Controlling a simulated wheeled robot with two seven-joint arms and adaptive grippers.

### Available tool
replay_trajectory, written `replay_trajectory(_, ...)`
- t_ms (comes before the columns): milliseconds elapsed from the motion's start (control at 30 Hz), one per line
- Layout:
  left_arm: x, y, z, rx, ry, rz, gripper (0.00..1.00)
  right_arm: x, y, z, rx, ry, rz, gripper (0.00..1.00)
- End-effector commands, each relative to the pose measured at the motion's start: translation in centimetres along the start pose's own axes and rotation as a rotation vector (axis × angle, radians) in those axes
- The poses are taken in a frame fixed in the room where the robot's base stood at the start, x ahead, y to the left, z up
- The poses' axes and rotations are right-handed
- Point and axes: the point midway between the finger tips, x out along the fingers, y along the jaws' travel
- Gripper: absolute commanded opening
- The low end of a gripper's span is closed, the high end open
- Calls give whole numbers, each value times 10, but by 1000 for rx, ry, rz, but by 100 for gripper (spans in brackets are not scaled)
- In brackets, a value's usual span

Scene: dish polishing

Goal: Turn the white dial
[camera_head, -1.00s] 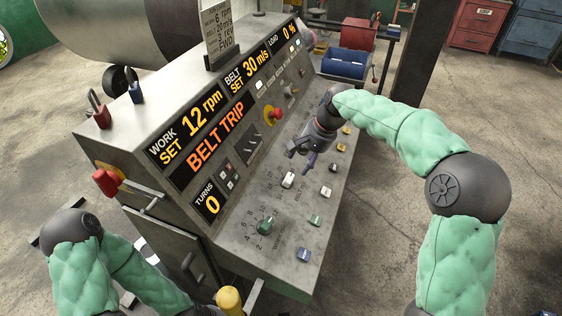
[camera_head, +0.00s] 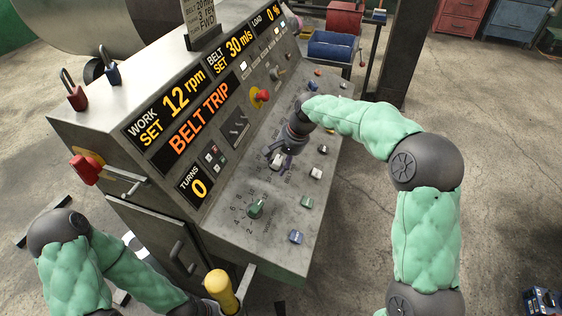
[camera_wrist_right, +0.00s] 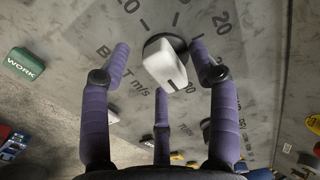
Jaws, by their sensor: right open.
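The white dial (camera_head: 277,160) sits on the sloping lower panel of the grey console, partly hidden by my right gripper in the head view. In the right wrist view the white dial (camera_wrist_right: 165,62) is a block-shaped knob on a dark round base, with a dark line at its near end. A "BELT m/s" scale is printed around it. My right gripper (camera_head: 281,158) is over the dial. In the wrist view its purple fingers (camera_wrist_right: 162,75) are open, with the dial between them and visible gaps at the sides. My left gripper is out of sight.
A green dial (camera_head: 256,208), a green button (camera_head: 306,202), a blue button (camera_head: 296,237) and a white switch (camera_head: 316,172) are nearby. The display (camera_head: 205,135) reads "BELT TRIP". A red knob (camera_head: 262,95) stands farther up. A yellow handle (camera_head: 221,290) rises at the front.

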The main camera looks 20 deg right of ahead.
Motion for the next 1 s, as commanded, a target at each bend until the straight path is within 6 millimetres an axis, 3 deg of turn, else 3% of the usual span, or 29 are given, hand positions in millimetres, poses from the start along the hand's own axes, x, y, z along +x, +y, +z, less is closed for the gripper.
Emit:
replay_trajectory(167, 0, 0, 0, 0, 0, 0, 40, 0, 0, 0, 0, 0, 0, 61)
replay_trajectory(400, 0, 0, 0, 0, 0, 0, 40, 0, 0, 0, 0, 0, 0, 4)
replay_trajectory(767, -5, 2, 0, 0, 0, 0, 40, -1, 0, 0, -41, 0, 1, 4)
replay_trajectory(1000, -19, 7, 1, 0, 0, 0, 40, -2, 0, -1, -183, -2, 2, 4)
